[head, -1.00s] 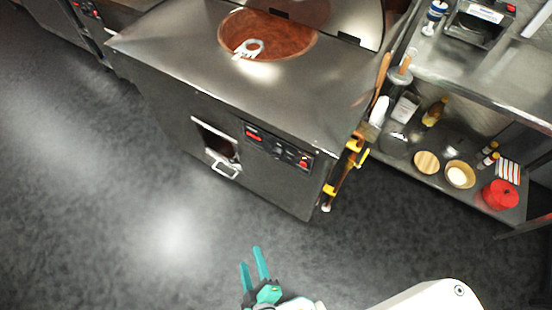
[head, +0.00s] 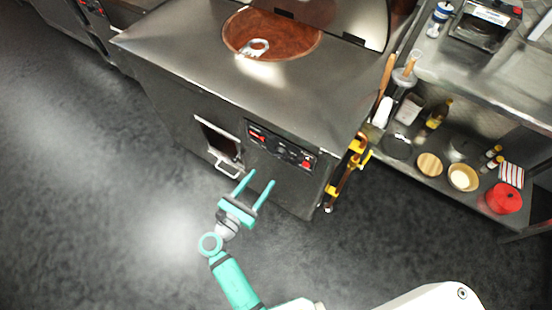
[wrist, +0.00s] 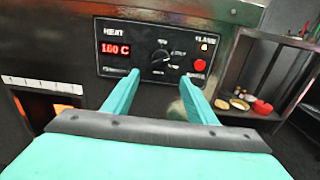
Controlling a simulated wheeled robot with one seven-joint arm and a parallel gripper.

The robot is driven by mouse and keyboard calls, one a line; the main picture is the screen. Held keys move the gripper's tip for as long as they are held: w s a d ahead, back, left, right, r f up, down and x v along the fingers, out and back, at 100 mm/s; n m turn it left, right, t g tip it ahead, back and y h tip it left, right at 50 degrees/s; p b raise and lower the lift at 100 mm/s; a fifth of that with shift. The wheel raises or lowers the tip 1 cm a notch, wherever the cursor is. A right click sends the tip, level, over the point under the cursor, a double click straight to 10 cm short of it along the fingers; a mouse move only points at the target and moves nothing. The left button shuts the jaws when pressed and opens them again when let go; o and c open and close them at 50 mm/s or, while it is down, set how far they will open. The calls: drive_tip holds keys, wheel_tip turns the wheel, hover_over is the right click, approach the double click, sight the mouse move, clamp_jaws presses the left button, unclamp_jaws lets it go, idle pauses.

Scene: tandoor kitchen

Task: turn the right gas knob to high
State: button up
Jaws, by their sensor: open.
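The tandoor's black control panel (head: 281,147) is on the front of the steel oven. In the wrist view the panel carries a red digital display (wrist: 115,48), a dark round knob (wrist: 160,57) with small marks around it, and a red button (wrist: 199,66). The knob's pointer setting is too small to tell. I see only one knob on this panel. My gripper (head: 261,178) is open and empty, in front of and below the panel in the head view. In the wrist view its teal fingers (wrist: 159,75) point at the panel, their tips just below and either side of the knob.
A hatch opening with a handle (head: 228,169) is left of the panel. Yellow brackets with a long tool (head: 345,175) are at the oven's right edge. A steel shelf (head: 480,75) with bottles, bowls and a red pot (head: 502,198) stands right. The floor in front is clear.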

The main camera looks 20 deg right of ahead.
sight(280, 154)
drive_tip(key=x, duration=1.1)
drive_tip(key=shift+r, duration=0.25)
drive_tip(key=c, duration=1.1)
